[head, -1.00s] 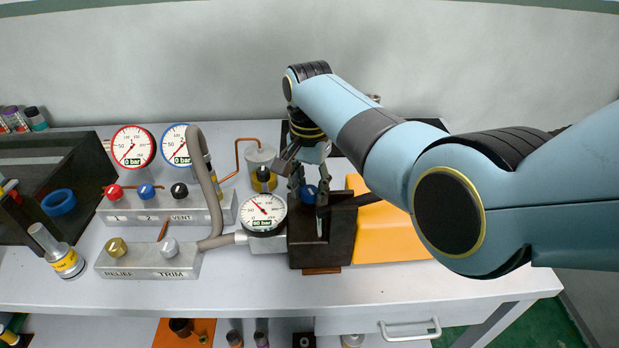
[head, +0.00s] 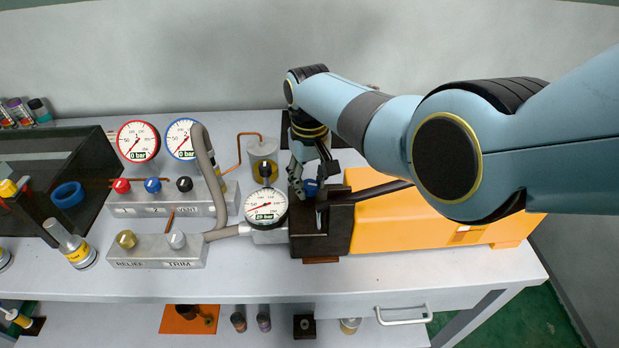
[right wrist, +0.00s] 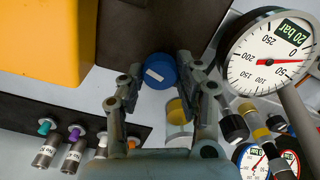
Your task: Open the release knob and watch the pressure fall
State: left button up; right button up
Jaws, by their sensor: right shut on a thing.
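The blue release knob (head: 311,187) sits on top of the dark pump block (head: 320,232). It also shows in the right wrist view (right wrist: 160,70), with a white mark on its face. My right gripper (head: 309,193) reaches down from above, and its two fingers (right wrist: 158,76) are shut on the knob from either side. The white pressure gauge (head: 265,207) stands just left of the block. In the right wrist view the gauge (right wrist: 268,52) shows 20 bar on its green display, with a red needle. My left gripper is not in view.
An orange pump body (head: 420,218) lies right of the block, with a dark lever above it. Left stand a valve manifold (head: 200,207) with two gauges at 0 bar and a RELIEF and TRIM block (head: 155,252). A dark tray (head: 20,230) is at far left.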

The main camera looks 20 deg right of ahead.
aim_at(309, 184)
jog(key=shift+n, duration=0.8)
jog(key=o, duration=1.1)
jog(key=shift+o, duration=0.2)
jog(key=shift+r, duration=0.15)
notch_tip(309, 184, up, 12)
